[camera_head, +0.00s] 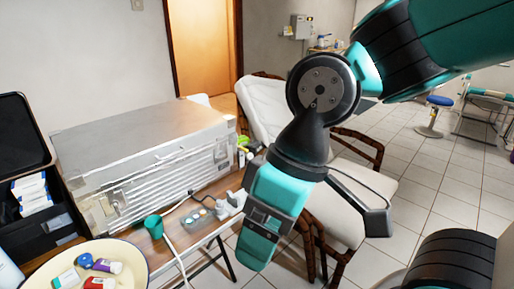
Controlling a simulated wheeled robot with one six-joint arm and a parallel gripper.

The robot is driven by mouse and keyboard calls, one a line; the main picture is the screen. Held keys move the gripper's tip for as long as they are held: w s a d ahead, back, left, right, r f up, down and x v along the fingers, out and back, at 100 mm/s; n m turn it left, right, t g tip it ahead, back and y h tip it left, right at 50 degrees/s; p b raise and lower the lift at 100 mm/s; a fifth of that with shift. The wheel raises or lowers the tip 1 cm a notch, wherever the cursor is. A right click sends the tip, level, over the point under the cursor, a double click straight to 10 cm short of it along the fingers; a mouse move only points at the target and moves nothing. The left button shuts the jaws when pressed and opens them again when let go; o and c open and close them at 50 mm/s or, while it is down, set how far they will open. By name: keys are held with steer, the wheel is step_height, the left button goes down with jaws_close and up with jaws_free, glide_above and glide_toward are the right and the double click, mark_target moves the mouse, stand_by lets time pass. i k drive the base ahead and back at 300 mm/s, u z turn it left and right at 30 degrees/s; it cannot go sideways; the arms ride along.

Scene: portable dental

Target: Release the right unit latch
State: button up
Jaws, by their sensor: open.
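The dental unit is a silver metal case (150,140) on a wooden table at the left. Its long front faces me and is shut. A small latch-like fitting (221,152) shows near the right end of the front, and another (110,203) near the left end. They are too small to tell whether they are fastened. My gripper (322,240) hangs to the right of the case, in front of the cream chair. It is open, with one dark finger spread to the right; the other finger is mostly hidden. It is apart from the case and holds nothing visible.
A round tray (136,250) with tubes is at the lower left, an open black case (45,232) at the left edge. The cream chair (345,198) stands behind my gripper.

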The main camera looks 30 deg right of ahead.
mark_target(222, 154)
steer(key=z, duration=0.15)
steer(key=k, duration=0.5)
steer(key=z, duration=0.6)
steer(key=i, duration=0.8)
steer(key=u, duration=0.7)
